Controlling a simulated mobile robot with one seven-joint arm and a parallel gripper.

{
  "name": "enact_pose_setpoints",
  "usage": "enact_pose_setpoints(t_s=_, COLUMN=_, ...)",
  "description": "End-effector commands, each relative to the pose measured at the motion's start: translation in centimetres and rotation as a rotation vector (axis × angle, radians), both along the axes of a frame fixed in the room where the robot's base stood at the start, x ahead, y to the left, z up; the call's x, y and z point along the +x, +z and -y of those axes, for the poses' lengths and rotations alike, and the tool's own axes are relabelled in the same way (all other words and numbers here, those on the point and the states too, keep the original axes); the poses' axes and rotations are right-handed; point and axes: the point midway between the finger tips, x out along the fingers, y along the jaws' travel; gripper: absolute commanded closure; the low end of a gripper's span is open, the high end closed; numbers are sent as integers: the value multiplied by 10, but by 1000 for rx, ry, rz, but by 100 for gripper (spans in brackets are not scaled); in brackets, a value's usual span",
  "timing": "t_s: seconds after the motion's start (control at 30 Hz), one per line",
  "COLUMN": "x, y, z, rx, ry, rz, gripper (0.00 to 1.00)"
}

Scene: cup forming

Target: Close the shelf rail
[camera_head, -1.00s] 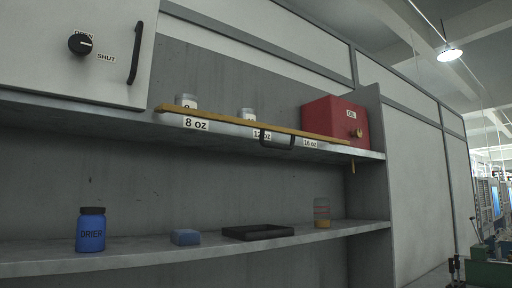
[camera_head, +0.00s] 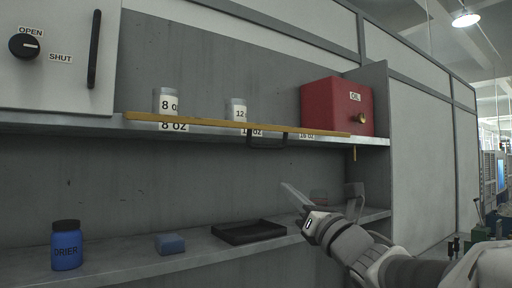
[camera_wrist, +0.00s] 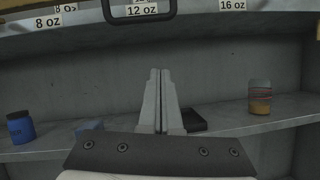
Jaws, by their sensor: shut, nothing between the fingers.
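The shelf rail (camera_head: 200,124) is a long yellow-brown bar along the front edge of the upper shelf, in front of the cups. A black handle (camera_head: 265,144) hangs below its middle; in the wrist view the handle (camera_wrist: 140,17) is cut by the top edge, over the 12 oz label. My gripper (camera_head: 288,188) is below and slightly right of the handle in the head view, apart from it. In the wrist view, its fingers (camera_wrist: 160,72) are together, empty, and point up toward the handle. I cannot tell the rail's exact distance from the shelf.
Cups marked 8 oz (camera_head: 166,101) and 12 oz (camera_head: 236,110) and a red oil box (camera_head: 336,106) stand on the upper shelf. The lower shelf holds a blue drier jar (camera_head: 66,246), a blue block (camera_head: 170,244), a black tray (camera_head: 248,232) and a layered jar (camera_wrist: 260,97).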

Motion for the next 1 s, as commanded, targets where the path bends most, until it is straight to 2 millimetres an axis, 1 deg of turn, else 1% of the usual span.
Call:
enact_pose_setpoints(t_s=0.03, x=0, y=7, z=-5, rx=-46, ry=6, rz=44, gripper=100)
enact_pose_setpoints(t_s=0.13, x=-1, y=13, z=-11, rx=-108, ry=13, rz=110, gripper=100)
enact_pose_setpoints(t_s=0.27, x=0, y=17, z=-15, rx=-138, ry=16, rz=143, gripper=100)
enact_pose_setpoints(t_s=0.37, x=7, y=22, z=-20, rx=-139, ry=18, rz=144, gripper=100)
enact_pose_setpoints(t_s=0.47, x=19, y=30, z=-28, rx=-139, ry=18, rz=143, gripper=100)
enact_pose_setpoints(t_s=0.8, x=72, y=63, z=-64, rx=-136, ry=17, rz=142, gripper=100)
enact_pose_setpoints(t_s=0.83, x=73, y=66, z=-64, rx=-136, ry=16, rz=143, gripper=100)
enact_pose_setpoints(t_s=0.9, x=60, y=70, z=-55, rx=-137, ry=13, rz=143, gripper=100)
enact_pose_setpoints(t_s=1.0, x=51, y=74, z=-49, rx=-136, ry=13, rz=143, gripper=100)
